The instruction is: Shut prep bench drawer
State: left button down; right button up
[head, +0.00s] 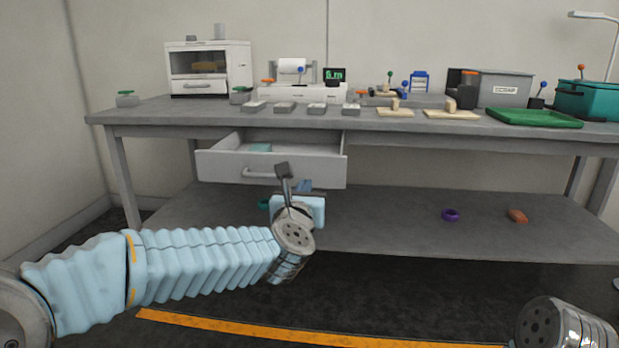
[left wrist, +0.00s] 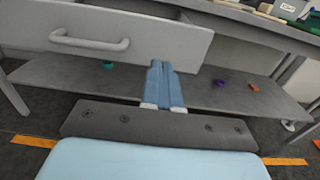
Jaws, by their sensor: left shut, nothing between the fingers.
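The prep bench drawer (head: 310,168) hangs open under the grey bench top (head: 350,122), pulled out toward me. Its white front and bar handle (head: 260,174) also show in the left wrist view, the front (left wrist: 160,38) at the upper left and the handle (left wrist: 90,43) on it. A light blue item (head: 261,148) lies inside the drawer. My left gripper (head: 283,170) is shut and empty in front of the drawer, overlapping its front right of the handle in the head view. Contact is not visible.
The lower shelf (head: 380,215) holds a purple ring (head: 450,214) and an orange block (head: 517,215). The bench top carries a white oven (head: 209,70), a green tray (head: 534,118) and several small items. An orange floor line (head: 250,328) runs before the bench.

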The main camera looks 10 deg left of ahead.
aim_at(311, 172)
pick_arm(q)
jog(key=w, duration=0.7)
jog(key=shift+w+d+p, duration=0.1)
jog(key=shift+p, duration=0.3)
pick_arm(e)
jog(key=shift+r, duration=0.5)
